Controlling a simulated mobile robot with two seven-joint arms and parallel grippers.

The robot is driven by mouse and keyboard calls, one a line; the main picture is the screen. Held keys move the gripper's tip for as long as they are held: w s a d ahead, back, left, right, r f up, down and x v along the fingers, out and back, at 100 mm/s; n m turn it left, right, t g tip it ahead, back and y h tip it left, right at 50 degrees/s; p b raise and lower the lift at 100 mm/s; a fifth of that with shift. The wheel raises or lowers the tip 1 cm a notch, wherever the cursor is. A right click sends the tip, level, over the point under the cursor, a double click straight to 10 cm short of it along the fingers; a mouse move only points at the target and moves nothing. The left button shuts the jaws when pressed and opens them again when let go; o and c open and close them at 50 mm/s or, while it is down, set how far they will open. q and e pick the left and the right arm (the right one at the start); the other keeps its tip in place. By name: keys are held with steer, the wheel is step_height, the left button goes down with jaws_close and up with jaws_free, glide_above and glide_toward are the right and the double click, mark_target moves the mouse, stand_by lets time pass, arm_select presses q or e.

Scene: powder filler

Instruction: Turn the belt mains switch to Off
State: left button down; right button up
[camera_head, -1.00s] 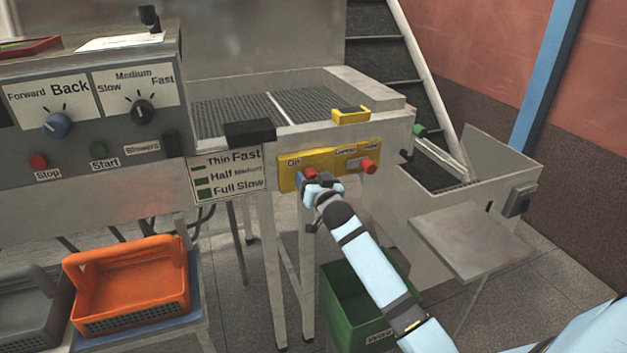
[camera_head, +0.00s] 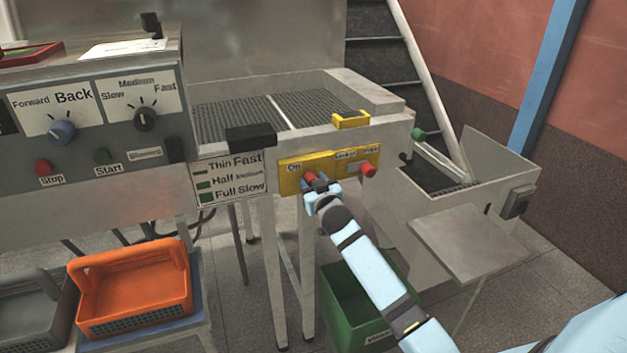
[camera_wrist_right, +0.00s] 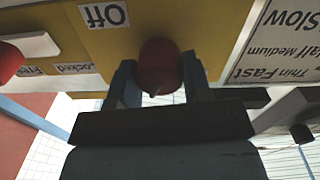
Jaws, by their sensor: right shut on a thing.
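A yellow panel (camera_head: 289,186) on the front of the belt frame carries a red knob (camera_head: 310,177) at its left, with a small white label above it. In the right wrist view the red knob (camera_wrist_right: 160,66) sits between my two fingers, and the label beside it (camera_wrist_right: 104,15) reads "Off", upside down. My right gripper (camera_head: 316,184) is shut on this knob, and its fingers partly cover it in the head view. A second red knob (camera_head: 368,170) is at the panel's right, beside labels that read "Locked" and "Free". My left gripper is not in view.
A grey control box with a blue dial (camera_head: 62,131) stands at the left. An orange basket (camera_head: 135,292) is on a stand below it. A green bin (camera_head: 352,318) is on the floor under my right arm. A metal chute (camera_head: 462,240) is at the right.

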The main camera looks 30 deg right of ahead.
steer(key=n+p, duration=0.1)
steer(key=n, duration=0.2)
steer(key=shift+n, duration=0.4)
steer(key=n+p, duration=0.1)
steer(key=n, duration=0.2)
steer(key=shift+n, duration=0.3)
steer(key=n+p, duration=0.1)
steer(key=n, duration=0.3)
steer(key=shift+a, duration=0.1)
steer(key=shift+f+n, duration=0.1)
steer(key=shift+n, duration=1.1)
steer(key=o, duration=0.9)
